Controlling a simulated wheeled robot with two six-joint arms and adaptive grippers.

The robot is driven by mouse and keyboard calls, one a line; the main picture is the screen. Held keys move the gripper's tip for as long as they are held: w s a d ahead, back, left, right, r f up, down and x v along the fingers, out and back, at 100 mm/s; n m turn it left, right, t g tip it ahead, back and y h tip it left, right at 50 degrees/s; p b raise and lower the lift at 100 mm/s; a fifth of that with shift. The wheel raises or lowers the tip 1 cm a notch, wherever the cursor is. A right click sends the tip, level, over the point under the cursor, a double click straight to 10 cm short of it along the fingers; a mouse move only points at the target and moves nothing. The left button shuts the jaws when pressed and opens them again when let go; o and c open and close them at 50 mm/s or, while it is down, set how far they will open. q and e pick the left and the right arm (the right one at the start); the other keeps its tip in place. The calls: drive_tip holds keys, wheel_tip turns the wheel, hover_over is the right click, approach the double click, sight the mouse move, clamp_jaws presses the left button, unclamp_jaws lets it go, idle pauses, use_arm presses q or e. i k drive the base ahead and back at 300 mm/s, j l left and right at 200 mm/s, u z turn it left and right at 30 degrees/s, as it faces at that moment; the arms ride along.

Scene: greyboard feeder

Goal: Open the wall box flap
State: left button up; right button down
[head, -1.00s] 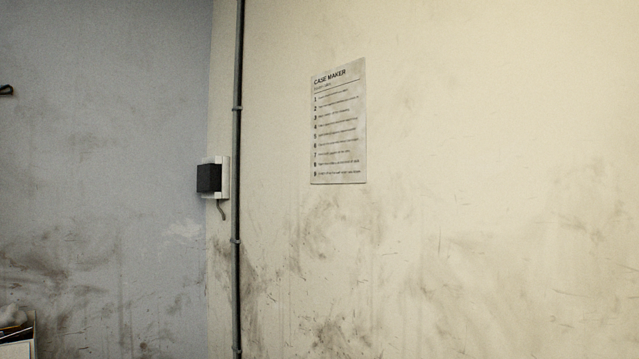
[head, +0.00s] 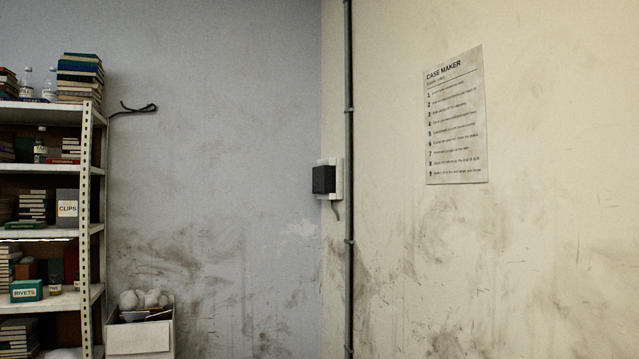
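A small wall box (head: 324,179) with a dark front and a pale backing plate is mounted at the corner where the grey wall meets the cream wall. A short cable hangs below it. It is small in the head view, and I cannot tell whether its dark front is the flap or whether it is open. Neither of my grippers is in view.
A vertical conduit (head: 348,240) runs beside the wall box. A printed "CASE MAKER" sheet (head: 456,115) hangs on the cream wall. A metal shelf (head: 87,200) with books, bottles and boxes stands at the left. A white carton (head: 140,338) holds pale rounded items at the lower left.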

sight(323, 177)
drive_tip(key=i+u, duration=0.25)
drive_tip(key=i, duration=1.65)
drive_tip(key=i+j+z, duration=0.1)
drive_tip(key=i, duration=0.65)
drive_tip(key=i+j, duration=0.15)
drive_tip(key=i, duration=0.65)
